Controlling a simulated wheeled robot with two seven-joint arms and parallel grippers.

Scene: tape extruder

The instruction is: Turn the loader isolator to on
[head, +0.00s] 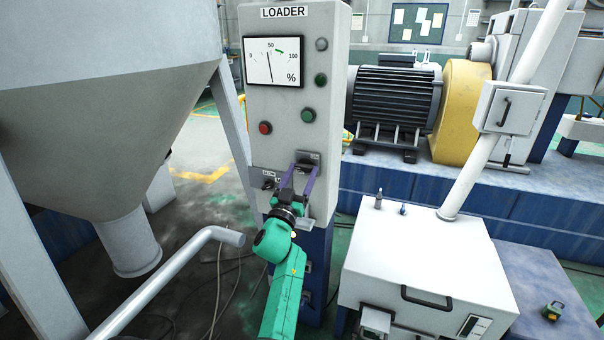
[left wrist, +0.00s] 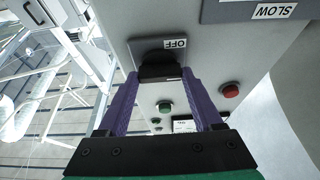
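The loader isolator (head: 308,158) is a dark switch on the lower front of the grey LOADER cabinet (head: 275,190). In the left wrist view its plate carries the label OFF (left wrist: 175,43), and its black handle (left wrist: 160,72) lies crosswise. My left gripper (head: 304,170) has purple fingers and is at the isolator. In the left wrist view the gripper (left wrist: 160,80) has its fingers apart, one at each end of the handle. Whether they touch it I cannot tell. The fingers partly hide the handle in the head view. My right gripper is not in view.
A red button (head: 265,127), a green button (head: 308,115) and a percent meter (head: 272,62) are above the isolator. A hopper (head: 110,90) stands left, and a white box (head: 430,260) stands right.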

